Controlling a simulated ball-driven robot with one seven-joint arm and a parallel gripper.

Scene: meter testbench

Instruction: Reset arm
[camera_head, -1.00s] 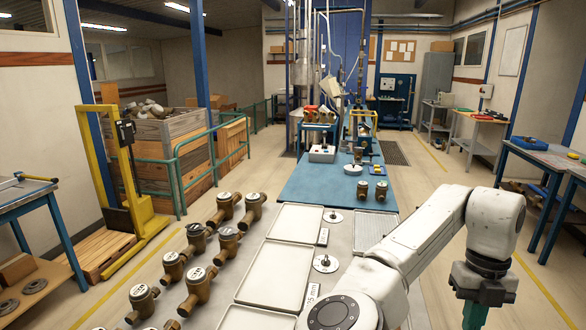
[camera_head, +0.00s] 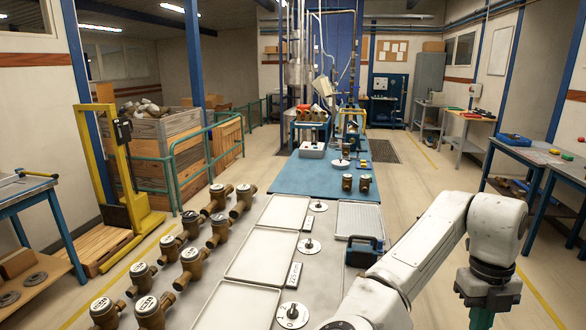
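My arm (camera_head: 430,245) reaches in from the bottom of the head view and bends down at the right, past the right side of the bench. My gripper hangs at the lower right; only its dark mount and a green part below it show, and the fingertips are cut off by the bottom edge of the picture. Whether it is open or shut, or holds anything, is hidden.
Several brass meters (camera_head: 192,263) stand on the left of the grey bench, beside empty trays (camera_head: 260,254). Two meters (camera_head: 364,183) stand on the blue bench top (camera_head: 299,177). Floor at right is clear.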

